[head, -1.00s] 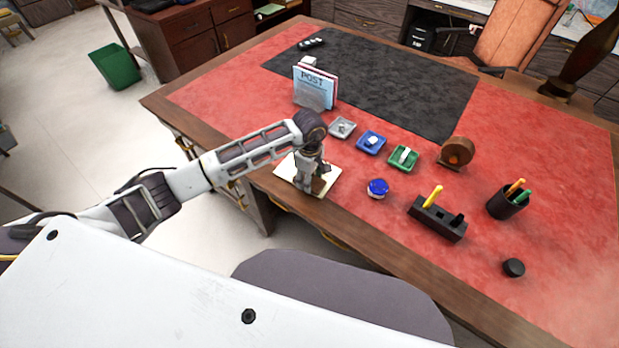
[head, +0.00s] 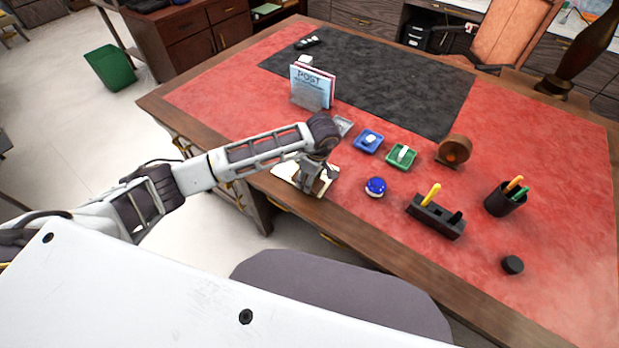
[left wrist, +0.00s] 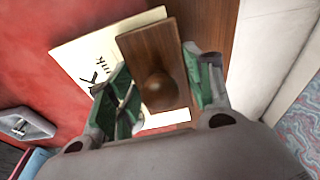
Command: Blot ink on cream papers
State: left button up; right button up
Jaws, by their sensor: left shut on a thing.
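The cream papers (head: 284,171) lie at the near edge of the desk in the head view. In the left wrist view the papers (left wrist: 75,55) show dark ink writing on their left part. My left gripper (head: 307,186) is over the papers. In the left wrist view its green-padded fingers (left wrist: 160,90) are around the round knob of a wooden blotter (left wrist: 150,50). The blotter covers part of the papers; I cannot tell whether its underside touches them. My right gripper is out of view.
A blue-lidded jar (head: 375,187), a black pen stand (head: 434,217) and a pen cup (head: 506,199) stand to the right. Blue (head: 368,141) and green (head: 401,156) trays and a POST letter holder (head: 311,88) are behind. The red desk surface near the front right is mostly clear.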

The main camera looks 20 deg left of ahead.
pick_arm(q)
jog(key=shift+a+f+g+h+b, duration=0.25)
jog(key=shift+a+h+b, duration=0.2)
jog(key=shift+h, duration=0.45)
jog(key=shift+h, duration=0.3)
jog(key=shift+a+b, duration=0.1)
jog(key=shift+b, duration=0.2)
jog(key=shift+w+a+g+h+b, duration=0.15)
jog(key=shift+g+h+b, duration=0.25)
jog(key=shift+h, duration=0.4)
jog(key=shift+a+r, duration=0.1)
jog(key=shift+r, duration=0.05)
jog(key=shift+d+t+y, duration=0.35)
jog(key=shift+d+y, duration=0.05)
jog(key=shift+y, duration=0.6)
jog(key=shift+d, duration=0.1)
